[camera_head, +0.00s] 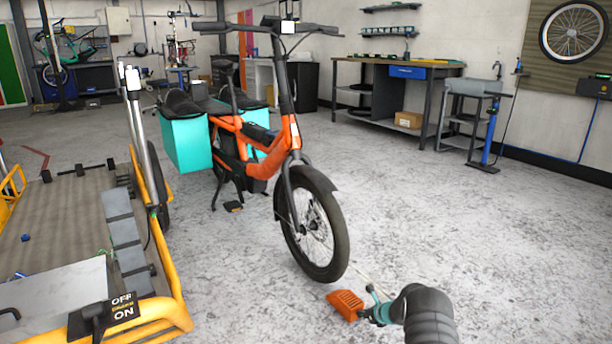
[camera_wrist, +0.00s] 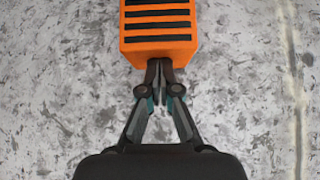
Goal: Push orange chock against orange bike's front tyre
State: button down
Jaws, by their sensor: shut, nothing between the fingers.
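The orange bike (camera_head: 262,150) stands upright in the middle of the head view. Its black front tyre (camera_head: 325,265) rests on the floor. The orange chock (camera_head: 345,304) lies on the floor just in front of that tyre, with a small strip of floor seeming to show between them. In the wrist view the chock (camera_wrist: 158,30) is a block with black ribs on top. My gripper (camera_head: 372,308) is low at the chock's near side. In the wrist view my gripper (camera_wrist: 160,80) is shut and empty, its fingertips at the chock's end face, seemingly touching it.
A workbench (camera_head: 385,85) and a sink stand (camera_head: 470,100) are along the back wall. The concrete floor to the right is clear. A pale line (camera_wrist: 295,95) runs along the floor in the wrist view.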

aim_at(353, 302)
jog(key=shift+w+a, duration=0.65)
jog(key=shift+w, duration=0.3)
jog(key=shift+w+a, duration=0.65)
jog(key=shift+w, duration=0.35)
jog(key=shift+w+a, duration=0.65)
jog(key=shift+w, duration=0.3)
jog(key=shift+s+d+r+p, duration=0.25)
jog(key=shift+s+r+p, duration=0.15)
jog(key=shift+p, duration=0.45)
jog(key=p+v, duration=0.1)
jog(key=p, duration=0.1)
jog(key=p+v, duration=0.2)
jog(key=shift+s+d+f, duration=0.1)
jog(key=shift+s+d, duration=0.2)
jog(key=shift+s, duration=0.05)
jog(key=shift+s+d+r+p, duration=0.25)
jog(key=shift+s+p, duration=0.2)
jog(key=shift+p, duration=0.4)
jog(key=shift+f, duration=0.1)
